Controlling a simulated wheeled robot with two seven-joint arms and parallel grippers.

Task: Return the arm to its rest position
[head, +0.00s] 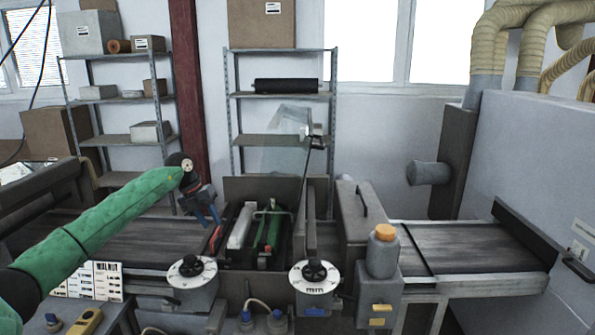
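My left arm (115,220), in a green sleeve, reaches in from the left of the head view. Its gripper (208,218) hangs over the conveyor, left of the open machine bay. My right gripper is not in view.
The lacquer conveyor (470,246) runs across the view. Its open bay holds green and dark rollers (268,232). Two dials (192,268) and (314,276) and an orange-capped bottle (382,252) stand along the front. A raised clear cover (285,150) and shelves (285,95) are behind.

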